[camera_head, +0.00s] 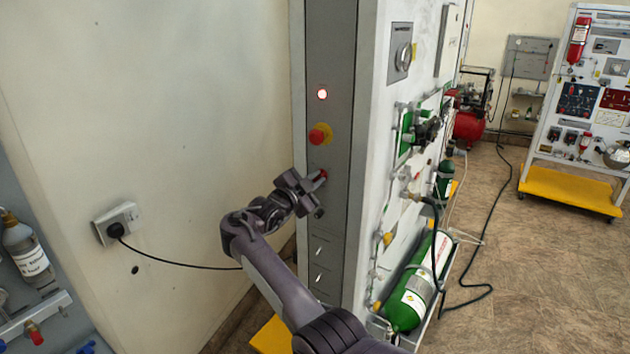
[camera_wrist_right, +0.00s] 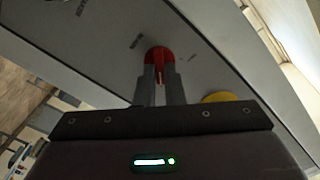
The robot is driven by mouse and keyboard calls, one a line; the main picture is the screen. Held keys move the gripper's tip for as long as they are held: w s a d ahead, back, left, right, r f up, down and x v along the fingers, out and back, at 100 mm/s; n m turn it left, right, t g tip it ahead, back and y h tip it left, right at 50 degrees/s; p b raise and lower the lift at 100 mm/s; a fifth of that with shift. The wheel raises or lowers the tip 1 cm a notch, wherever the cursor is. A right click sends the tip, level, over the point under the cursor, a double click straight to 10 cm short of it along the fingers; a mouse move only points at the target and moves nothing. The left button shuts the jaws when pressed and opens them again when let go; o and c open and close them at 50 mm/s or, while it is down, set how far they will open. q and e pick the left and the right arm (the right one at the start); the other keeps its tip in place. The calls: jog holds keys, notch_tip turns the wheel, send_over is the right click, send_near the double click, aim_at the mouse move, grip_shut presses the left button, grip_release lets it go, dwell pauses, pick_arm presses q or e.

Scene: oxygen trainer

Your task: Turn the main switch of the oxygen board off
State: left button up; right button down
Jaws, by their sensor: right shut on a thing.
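The oxygen board (camera_head: 385,150) stands in the middle of the head view. In the right wrist view, the fingers of my right gripper (camera_wrist_right: 160,88) are shut on the handle of the red round main switch (camera_wrist_right: 158,56). The fingers hide part of the switch. My left gripper is not in view.
A wall socket (camera_head: 119,222) with a black cable is on the left wall. Green cylinders (camera_head: 418,285) and hoses are on the board's right side. Another trainer board (camera_head: 585,110) on a yellow base stands at far right. A shelf with a bottle (camera_head: 27,250) is at left.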

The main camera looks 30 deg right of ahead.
jog(key=n, duration=0.3)
jog(key=shift+b, duration=0.4)
jog(key=n+p, duration=0.1)
jog(key=n, duration=0.4)
jog(key=n+p, duration=0.1)
jog(key=n, duration=0.3)
jog(key=n+p, duration=0.1)
jog(key=n, duration=0.4)
jog(key=shift+w+a+n, duration=0.15)
jog(key=shift+w+n, duration=0.15)
jog(key=shift+w, duration=0.05)
jog(key=shift+n, duration=0.3)
jog(key=c, duration=1.5)
grip_release()
jog(key=shift+a, duration=0.1)
